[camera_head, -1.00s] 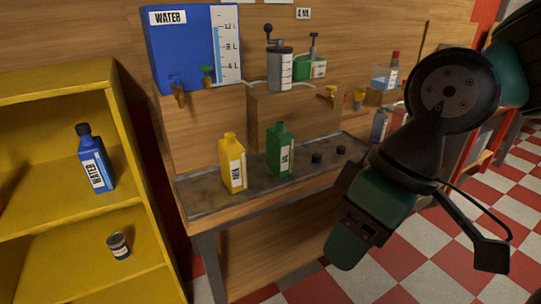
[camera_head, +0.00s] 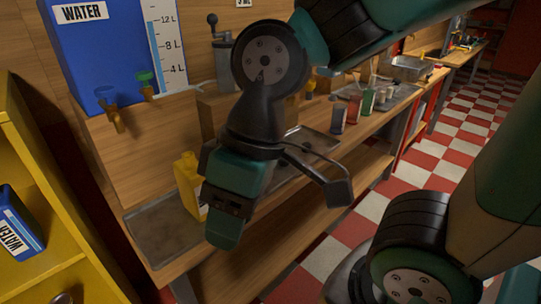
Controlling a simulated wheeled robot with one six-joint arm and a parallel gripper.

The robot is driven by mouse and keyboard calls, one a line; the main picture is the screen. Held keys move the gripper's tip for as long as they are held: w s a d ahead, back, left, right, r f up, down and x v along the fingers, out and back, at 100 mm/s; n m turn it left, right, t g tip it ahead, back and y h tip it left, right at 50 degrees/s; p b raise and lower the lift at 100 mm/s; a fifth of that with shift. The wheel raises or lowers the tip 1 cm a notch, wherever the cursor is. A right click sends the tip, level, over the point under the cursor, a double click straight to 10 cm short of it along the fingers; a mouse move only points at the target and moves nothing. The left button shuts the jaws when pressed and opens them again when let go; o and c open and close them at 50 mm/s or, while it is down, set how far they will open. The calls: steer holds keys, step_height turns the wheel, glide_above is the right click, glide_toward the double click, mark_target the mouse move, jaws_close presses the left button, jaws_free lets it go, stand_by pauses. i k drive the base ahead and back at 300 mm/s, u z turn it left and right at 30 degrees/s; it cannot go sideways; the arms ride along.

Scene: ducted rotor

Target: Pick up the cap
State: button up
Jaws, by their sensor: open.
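My gripper (camera_head: 281,212) is open and empty, held in front of the workbench in the middle of the view. Its wrist and green finger cover part of the metal tray (camera_head: 165,235). I cannot make out a black cap clearly now; a small dark spot on the tray to the right of my wrist may be one. The yellow milk bottle (camera_head: 187,180) stands on the tray, partly behind my gripper.
A blue water tank (camera_head: 100,50) with taps stands on a wooden block at the left. A yellow shelf (camera_head: 50,225) holds a blue water bottle (camera_head: 18,225). Several bottles stand farther right along the bench. The checkered floor (camera_head: 350,225) is open at right.

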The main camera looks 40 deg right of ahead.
mark_target(282, 163)
steer(key=z, duration=0.25)
steer(key=i, duration=0.65)
steer(key=z, duration=0.9)
steer(key=i, duration=0.45)
steer(key=z, duration=0.4)
